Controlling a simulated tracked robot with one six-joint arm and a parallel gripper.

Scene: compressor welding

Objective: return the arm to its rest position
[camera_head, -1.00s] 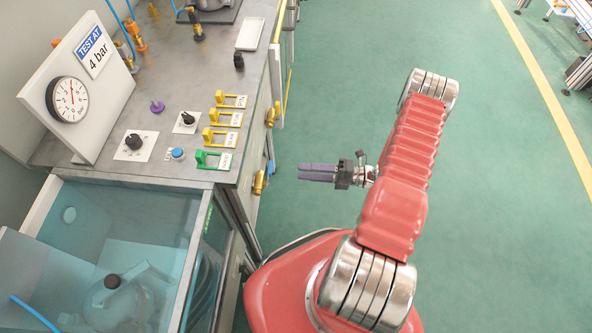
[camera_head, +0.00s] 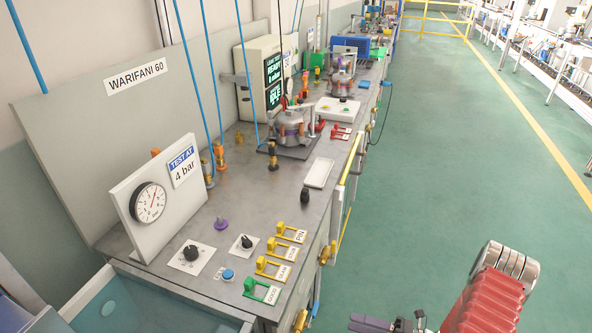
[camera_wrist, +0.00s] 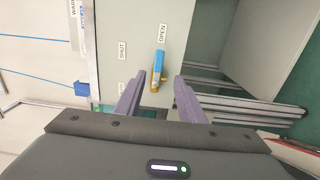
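My gripper (camera_head: 386,323) shows at the bottom edge of the head view, beside the red arm link of mine, out over the green floor and clear of the bench. In the wrist view my gripper (camera_wrist: 155,97) has its two purple-grey fingers apart with nothing between them. Beyond the fingertips is a blue and brass valve handle (camera_wrist: 158,66) on a grey panel, between labels reading SHUT and OPEN. The fingers do not appear to touch it.
A long grey bench (camera_head: 262,206) runs along the left, with a pressure gauge (camera_head: 148,202), yellow levers (camera_head: 271,268) and a green lever (camera_head: 258,291). A glass-sided tank (camera_head: 118,308) is at lower left. The green floor (camera_head: 440,150) to the right is clear.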

